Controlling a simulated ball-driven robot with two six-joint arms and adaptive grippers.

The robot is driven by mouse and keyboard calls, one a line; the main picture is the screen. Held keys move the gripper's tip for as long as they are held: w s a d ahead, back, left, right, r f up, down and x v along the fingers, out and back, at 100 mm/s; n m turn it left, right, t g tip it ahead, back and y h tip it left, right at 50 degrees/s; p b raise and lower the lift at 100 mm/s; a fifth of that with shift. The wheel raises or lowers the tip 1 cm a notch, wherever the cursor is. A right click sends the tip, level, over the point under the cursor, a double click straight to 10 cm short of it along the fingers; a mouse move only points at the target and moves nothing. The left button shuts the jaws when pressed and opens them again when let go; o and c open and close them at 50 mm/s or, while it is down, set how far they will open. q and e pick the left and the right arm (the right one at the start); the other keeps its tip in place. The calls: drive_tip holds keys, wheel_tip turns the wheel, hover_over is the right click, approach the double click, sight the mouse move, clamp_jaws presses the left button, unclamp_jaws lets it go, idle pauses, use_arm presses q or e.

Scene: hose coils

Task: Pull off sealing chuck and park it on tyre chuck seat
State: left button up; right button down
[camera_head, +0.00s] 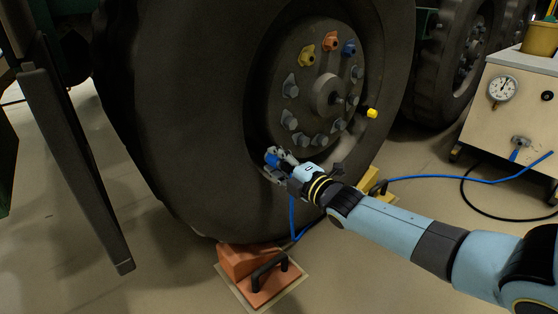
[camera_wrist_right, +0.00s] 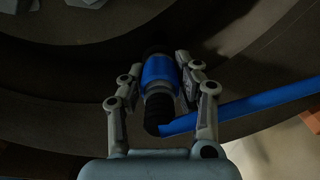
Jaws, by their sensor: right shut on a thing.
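The sealing chuck, with a blue band and black ribbed ends, shows in the right wrist view (camera_wrist_right: 160,72) between my right gripper's fingers (camera_wrist_right: 162,68). In the head view my right gripper (camera_head: 280,160) is at the lower inner rim of the big tyre (camera_head: 190,120), shut on the chuck (camera_head: 271,159). A blue hose (camera_wrist_right: 250,106) runs from the chuck's near end to the right. The chuck's far end lies against dark rubber or rim, and I cannot tell whether it still sits on a valve. I cannot clearly pick out the tyre chuck seat. My left gripper is out of view.
The hub carries grey, yellow, orange and blue nuts (camera_head: 330,41). An orange chock (camera_head: 262,275) with a black handle stands under the tyre; a yellow one (camera_head: 368,186) is behind my arm. A cart (camera_head: 500,120) with a gauge stands right, its hoses on the floor.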

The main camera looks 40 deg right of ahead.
sight(287, 164)
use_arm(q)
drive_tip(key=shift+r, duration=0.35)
use_arm(e)
drive_tip(key=shift+s, duration=0.35)
drive_tip(key=shift+s+r+p, duration=0.15)
drive_tip(key=shift+s+p, duration=0.3)
drive_tip(key=shift+p, duration=0.05)
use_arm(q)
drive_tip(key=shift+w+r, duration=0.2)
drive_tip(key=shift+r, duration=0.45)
use_arm(e)
drive_tip(key=shift+s+d, duration=0.1)
drive_tip(key=shift+s, duration=0.5)
use_arm(q)
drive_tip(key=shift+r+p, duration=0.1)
drive_tip(key=shift+p, duration=0.25)
use_arm(e)
drive_tip(key=shift+s, duration=0.1)
drive_tip(key=shift+s, duration=0.35)
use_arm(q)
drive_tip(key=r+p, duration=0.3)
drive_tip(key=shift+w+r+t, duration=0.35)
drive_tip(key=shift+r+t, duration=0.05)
use_arm(e)
drive_tip(key=s, duration=0.5)
drive_tip(key=shift+s+d, duration=0.2)
drive_tip(key=shift+d, duration=0.05)
